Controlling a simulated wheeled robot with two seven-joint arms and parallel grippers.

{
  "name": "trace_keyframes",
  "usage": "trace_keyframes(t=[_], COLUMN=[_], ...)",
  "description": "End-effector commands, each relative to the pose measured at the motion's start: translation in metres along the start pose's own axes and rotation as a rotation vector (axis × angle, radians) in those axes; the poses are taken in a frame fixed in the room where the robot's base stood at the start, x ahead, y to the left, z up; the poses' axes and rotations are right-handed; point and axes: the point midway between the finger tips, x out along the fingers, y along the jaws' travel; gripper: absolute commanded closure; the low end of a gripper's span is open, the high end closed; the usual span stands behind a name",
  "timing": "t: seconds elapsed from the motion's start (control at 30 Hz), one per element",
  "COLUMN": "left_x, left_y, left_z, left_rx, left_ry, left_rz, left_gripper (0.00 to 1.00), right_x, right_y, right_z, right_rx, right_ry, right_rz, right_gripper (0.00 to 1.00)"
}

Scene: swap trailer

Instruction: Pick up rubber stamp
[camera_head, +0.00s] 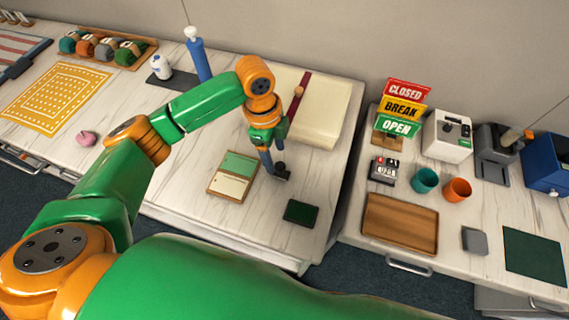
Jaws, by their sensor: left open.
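My left gripper (271,161) reaches down from the orange wrist over the middle counter. It is open, with its dark fingers low over the countertop. A small dark object (283,173), seemingly the rubber stamp, stands right at the fingertips. The fingers partly hide it, and I cannot tell whether they touch it. A flat dark green pad (301,212) lies in front of it. A green and cream card on a wooden board (231,177) lies to its left. My right gripper is not in view.
A cream tray or board (322,110) with a dark red bar lies behind the gripper. A blue bottle-like pump (198,60) stands at the back. A gap separates the right counter, which holds a wooden tray (400,222), cups (425,180) and signs (401,108).

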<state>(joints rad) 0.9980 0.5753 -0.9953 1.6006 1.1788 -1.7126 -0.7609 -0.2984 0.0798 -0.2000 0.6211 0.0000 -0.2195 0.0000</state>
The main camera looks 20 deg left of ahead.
Motion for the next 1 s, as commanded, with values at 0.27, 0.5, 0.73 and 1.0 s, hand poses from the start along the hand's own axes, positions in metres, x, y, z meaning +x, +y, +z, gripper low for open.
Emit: trace_keyframes(t=[0.27, 0.5, 0.73, 1.0], left_x=[0.048, 0.055, 0.054, 0.054], left_y=[-0.002, -0.003, -0.003, -0.003], left_z=[-0.008, -0.008, -0.008, -0.008], left_rx=[-0.003, -0.001, -0.002, -0.002], left_ry=[0.000, 0.001, 0.001, 0.001], left_rz=[0.001, -0.004, -0.004, -0.004], left_gripper=[0.31, 0.31, 0.87, 1.00], right_x=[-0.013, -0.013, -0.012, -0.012], right_y=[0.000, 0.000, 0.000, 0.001], right_z=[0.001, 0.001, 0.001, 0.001], right_rx=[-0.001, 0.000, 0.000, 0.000], right_ry=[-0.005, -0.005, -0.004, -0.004], right_rz=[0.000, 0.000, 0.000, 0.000], right_gripper=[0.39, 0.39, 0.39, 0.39])
